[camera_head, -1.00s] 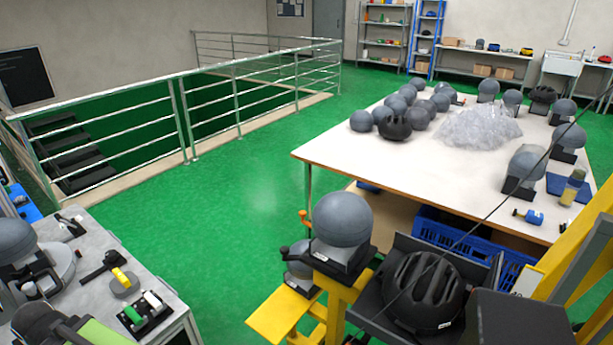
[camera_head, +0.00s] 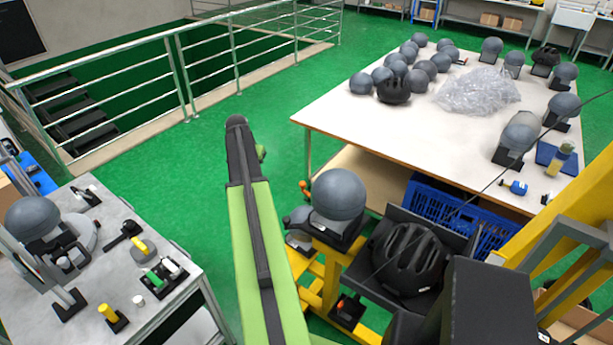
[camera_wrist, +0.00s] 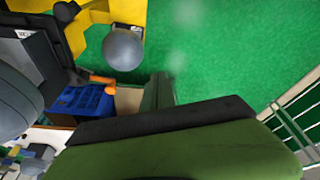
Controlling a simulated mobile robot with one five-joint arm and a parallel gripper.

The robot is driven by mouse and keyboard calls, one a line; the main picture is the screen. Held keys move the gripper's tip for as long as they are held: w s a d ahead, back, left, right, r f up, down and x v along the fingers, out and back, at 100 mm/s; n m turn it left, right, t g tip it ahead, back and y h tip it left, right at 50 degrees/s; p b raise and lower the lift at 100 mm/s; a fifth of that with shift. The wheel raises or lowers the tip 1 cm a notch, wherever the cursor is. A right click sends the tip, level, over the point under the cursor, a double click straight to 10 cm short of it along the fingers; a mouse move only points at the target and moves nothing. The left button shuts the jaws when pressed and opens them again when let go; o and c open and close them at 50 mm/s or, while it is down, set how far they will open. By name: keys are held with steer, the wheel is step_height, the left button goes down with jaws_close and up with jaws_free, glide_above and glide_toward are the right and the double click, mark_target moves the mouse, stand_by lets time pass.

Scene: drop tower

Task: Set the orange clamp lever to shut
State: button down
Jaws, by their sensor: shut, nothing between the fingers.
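The orange clamp lever (camera_head: 304,188) stands with its knob up beside the grey ball-shaped headform (camera_head: 338,194) on the yellow frame (camera_head: 325,270). Its lower part is hidden in the head view. In the wrist view the orange lever (camera_wrist: 103,80) shows left of centre, close to a blue crate. My green and black arm rises through the middle of the head view. My gripper (camera_head: 237,122) is at its far end, shut and empty, up and left of the lever and apart from it. The fingertips are hard to make out in the wrist view.
A black helmet (camera_head: 411,258) sits in a dark holder right of the headform. A white table (camera_head: 370,130) with several headforms stands behind, a blue crate (camera_head: 437,208) below it. A grey bench (camera_head: 100,270) is at left. Green floor lies open between bench and table.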

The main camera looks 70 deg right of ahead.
steer(key=s+d+m+g, duration=0.1)
steer(key=s+d+m, duration=0.3)
steer(key=s+d, duration=1.1)
steer(key=s+a+b+x, duration=0.1)
steer(key=b+x, duration=0.9)
steer(key=a, duration=0.2)
steer(key=w+a, duration=0.1)
steer(key=a, duration=0.1)
steer(key=shift+w, duration=0.2)
